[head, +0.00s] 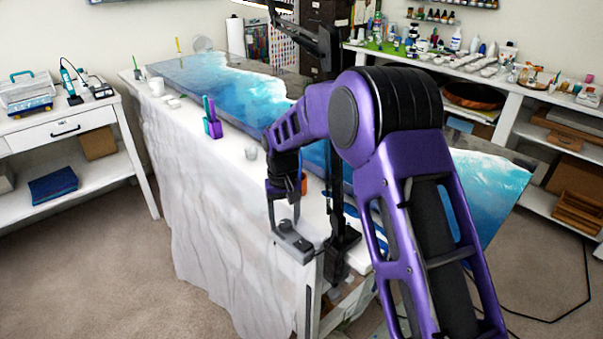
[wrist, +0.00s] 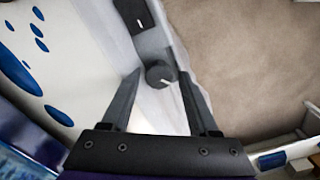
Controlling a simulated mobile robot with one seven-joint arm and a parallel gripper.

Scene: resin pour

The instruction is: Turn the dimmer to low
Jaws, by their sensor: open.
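The dimmer (head: 292,241) is a small grey box at the near corner of the white-draped table. In the wrist view, the dimmer body (wrist: 138,22) is dark grey with a short white mark. Its round dark knob (wrist: 159,75) carries a light pointer line near its lower edge. My gripper (head: 284,222) points down over the dimmer. In the wrist view, my gripper (wrist: 157,90) is open, with one finger on each side of the knob. I cannot tell whether either finger touches it.
The draped table (head: 190,190) bears a long blue resin slab (head: 225,85). Cups and a teal-and-purple holder (head: 212,122) stand along its edge. A black stand (head: 338,245) is close right of the dimmer. Carpet (head: 90,270) is open to the left.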

